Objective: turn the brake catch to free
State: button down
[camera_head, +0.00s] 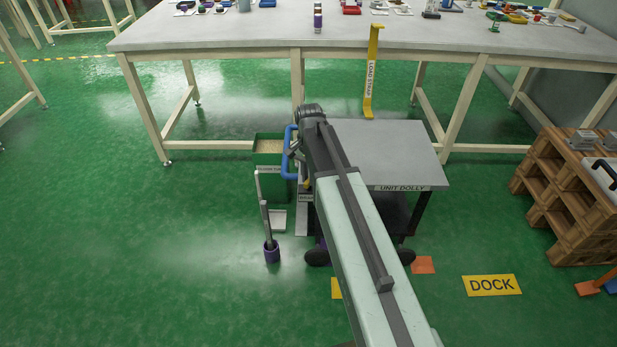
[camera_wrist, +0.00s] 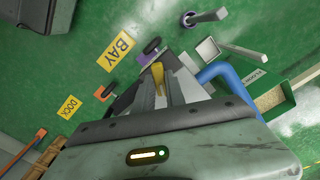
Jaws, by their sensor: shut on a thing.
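The unit dolly (camera_head: 400,165) stands on the floor with its grey top partly behind my arm; a blue handle (camera_head: 288,150) rises at its left end. The handle also shows in the wrist view (camera_wrist: 232,80). A yellow lever, which looks like the brake catch (camera_wrist: 158,76), lies between the two grey fingers of my gripper (camera_wrist: 163,86), which is shut on it. In the head view only a small yellow bit of the catch (camera_head: 307,184) shows beside my gripper (camera_head: 301,178). A partly covered label plate (camera_head: 304,198) sits just below. Which way the catch is set cannot be told.
A green bin (camera_head: 268,175) stands close left of the dolly. A purple-based post (camera_head: 271,252) stands nearer. Wooden pallets (camera_head: 562,175) stand right. The floor by the DOCK sign (camera_head: 491,285) is clear.

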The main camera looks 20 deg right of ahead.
jog(key=n, duration=0.5)
jog(key=shift+w+n, duration=0.1)
jog(key=shift+n, duration=0.3)
dwell(0.4)
jog(key=c, duration=1.4)
grip_release()
notch_tip(320, 180, up, 8)
jog(key=p, duration=0.8)
jog(key=shift+f, duration=0.1)
